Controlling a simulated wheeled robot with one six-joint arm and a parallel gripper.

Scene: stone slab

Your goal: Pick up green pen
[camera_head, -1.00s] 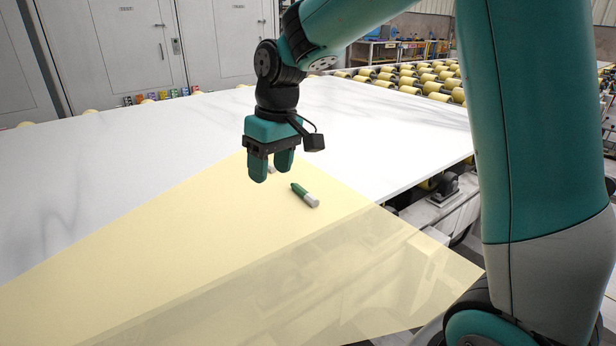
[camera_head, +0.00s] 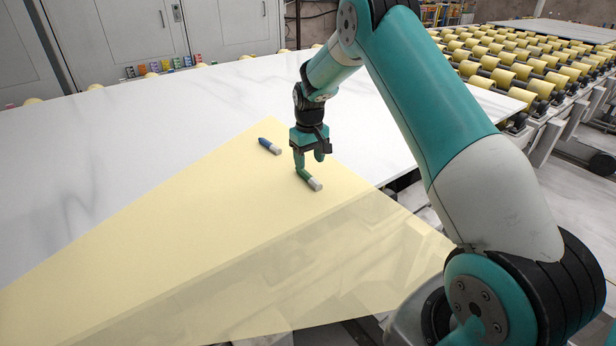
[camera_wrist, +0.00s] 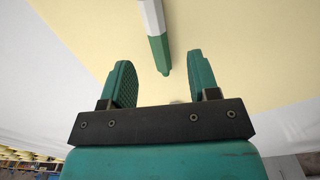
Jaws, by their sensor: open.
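The green pen (camera_head: 309,180), green with a white end, lies on the yellow area of the slab in the head view. In the wrist view the green pen (camera_wrist: 158,45) points its green tip down between the fingers, with its white part toward the top edge. My gripper (camera_head: 309,162) is just above and beside the pen's green end. In the wrist view my gripper (camera_wrist: 161,80) is open, its fingers on either side of the tip and apart from it. Nothing is held.
A blue pen (camera_head: 269,146) with a white end lies to the left of my gripper on the yellow area (camera_head: 180,240). The white slab (camera_head: 110,150) is clear around it. Yellow rollers (camera_head: 510,70) stand beyond the slab's right edge.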

